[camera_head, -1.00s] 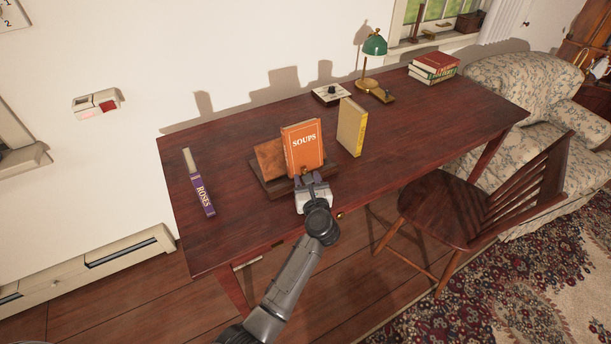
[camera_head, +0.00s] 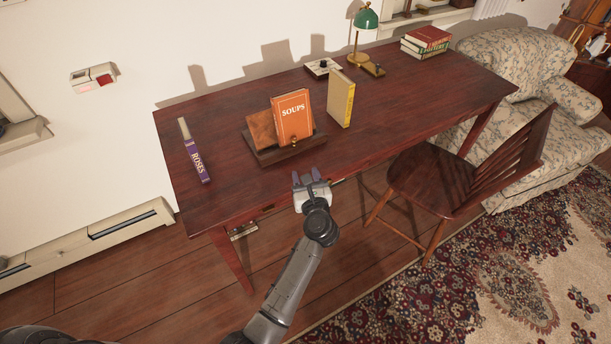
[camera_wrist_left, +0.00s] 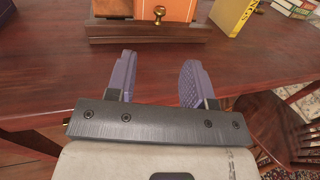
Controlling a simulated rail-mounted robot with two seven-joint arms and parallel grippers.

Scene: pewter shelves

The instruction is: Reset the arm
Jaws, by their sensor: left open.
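My left gripper (camera_head: 311,178) is at the front edge of the dark red wooden desk (camera_head: 240,190). Its two purple fingers are apart with nothing between them, as the left wrist view (camera_wrist_left: 152,82) also shows. The orange SOUPS book (camera_head: 292,118) leans upright on a wooden book stand (camera_head: 268,156) beyond the fingertips, clear of them. The stand's front ledge with a brass knob shows in the left wrist view (camera_wrist_left: 130,32). My right gripper is not in view.
A yellow book (camera_head: 341,98) stands right of the stand. A green lamp (camera_head: 365,20) and stacked books (camera_head: 427,42) are at the back. A wooden chair (camera_head: 437,185) stands close at the right front.

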